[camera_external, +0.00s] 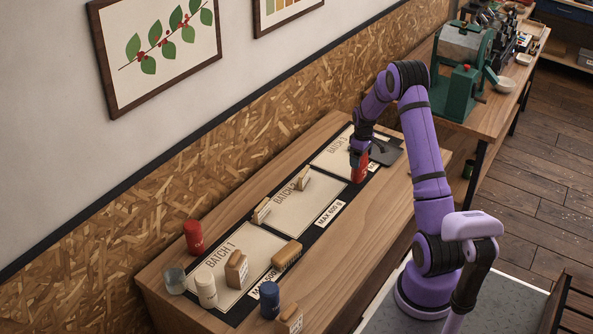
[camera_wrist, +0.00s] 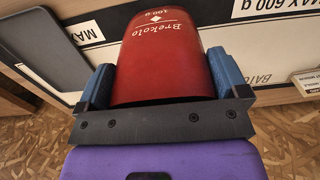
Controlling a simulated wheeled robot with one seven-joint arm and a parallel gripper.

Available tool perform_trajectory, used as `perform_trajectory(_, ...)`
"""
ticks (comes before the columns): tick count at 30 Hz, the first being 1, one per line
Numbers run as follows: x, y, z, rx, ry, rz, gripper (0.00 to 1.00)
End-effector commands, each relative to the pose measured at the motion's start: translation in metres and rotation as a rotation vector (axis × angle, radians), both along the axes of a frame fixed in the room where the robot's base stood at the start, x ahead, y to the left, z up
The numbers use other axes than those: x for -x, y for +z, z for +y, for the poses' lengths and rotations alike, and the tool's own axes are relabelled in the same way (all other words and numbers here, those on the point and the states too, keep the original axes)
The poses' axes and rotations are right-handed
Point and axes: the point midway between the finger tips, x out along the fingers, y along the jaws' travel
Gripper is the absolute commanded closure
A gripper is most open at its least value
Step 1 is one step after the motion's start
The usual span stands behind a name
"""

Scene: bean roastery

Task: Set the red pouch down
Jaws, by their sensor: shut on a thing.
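The red pouch (camera_external: 359,173) is held at the far end of the table, by the front of the panel marked BATCH 3 (camera_external: 331,160). In the wrist view the same red pouch (camera_wrist: 163,58), lettered "Brekolo 100 g", fills the space between two blue fingertips. My gripper (camera_external: 359,154) is shut on it from above; it also shows in the wrist view (camera_wrist: 164,90). The pouch looks roughly upright in the outside view. I cannot tell whether its bottom touches the mat. Its far side is hidden.
A dark flat plate (camera_external: 387,151) lies right of the pouch. Tan blocks (camera_external: 262,210) stand around BATCH 2. Another red pouch (camera_external: 194,237), a glass (camera_external: 174,280), a white pouch (camera_external: 207,290) and a blue pouch (camera_external: 269,300) stand around BATCH 1. A green machine (camera_external: 463,75) is beyond.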

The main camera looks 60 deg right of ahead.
Motion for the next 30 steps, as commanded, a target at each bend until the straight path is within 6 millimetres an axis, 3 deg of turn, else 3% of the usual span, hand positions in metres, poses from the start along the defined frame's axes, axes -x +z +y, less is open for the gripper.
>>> perform_trajectory(4, -0.008, -0.004, -0.006, 0.000, 0.000, 0.001, 0.40)
perform_trajectory(11, -0.007, -0.035, -0.005, -0.001, 0.000, 0.001, 0.40)
perform_trajectory(23, -0.007, -0.040, -0.005, 0.000, 0.000, 0.000, 0.40)
perform_trajectory(24, -0.007, -0.039, -0.005, 0.000, 0.000, 0.000, 0.00)
perform_trajectory(30, -0.007, -0.039, -0.005, 0.000, 0.000, 0.000, 0.00)
